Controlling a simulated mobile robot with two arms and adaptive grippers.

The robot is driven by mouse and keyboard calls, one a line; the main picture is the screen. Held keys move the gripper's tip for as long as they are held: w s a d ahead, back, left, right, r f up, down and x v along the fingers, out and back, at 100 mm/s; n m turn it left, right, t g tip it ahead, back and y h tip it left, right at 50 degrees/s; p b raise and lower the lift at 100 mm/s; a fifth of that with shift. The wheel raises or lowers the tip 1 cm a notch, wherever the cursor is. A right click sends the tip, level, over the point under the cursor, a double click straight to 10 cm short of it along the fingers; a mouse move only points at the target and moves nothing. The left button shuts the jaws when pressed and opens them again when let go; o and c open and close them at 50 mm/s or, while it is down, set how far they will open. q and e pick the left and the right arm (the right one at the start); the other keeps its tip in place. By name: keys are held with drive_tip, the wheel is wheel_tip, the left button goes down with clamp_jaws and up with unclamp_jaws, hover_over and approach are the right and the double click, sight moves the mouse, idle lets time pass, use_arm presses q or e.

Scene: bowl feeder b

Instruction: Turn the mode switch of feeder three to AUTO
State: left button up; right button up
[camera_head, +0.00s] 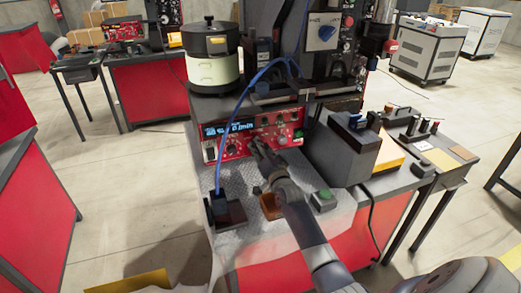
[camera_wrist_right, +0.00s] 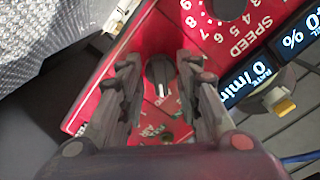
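The feeder's red control panel (camera_head: 275,137) stands on the front workbench below a bowl, with a lit blue display (camera_head: 228,128). In the right wrist view, a black rotary switch with a white pointer line (camera_wrist_right: 160,72) sits on the red panel (camera_wrist_right: 195,55). Its pointer runs toward the bottom of that view; the lettering around it is too small to read surely. My right gripper (camera_head: 262,150) is at the panel. In the wrist view its fingers (camera_wrist_right: 160,88) are apart, one on each side of the switch, with visible gaps. My left gripper is not in view.
A SPEED dial (camera_wrist_right: 222,12) and display (camera_wrist_right: 245,82) are close to the right finger. A blue cable (camera_head: 222,150) hangs in front of the panel. A dark box (camera_head: 340,150) stands to the right.

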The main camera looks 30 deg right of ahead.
drive_tip(key=v, duration=1.2)
idle(0.5)
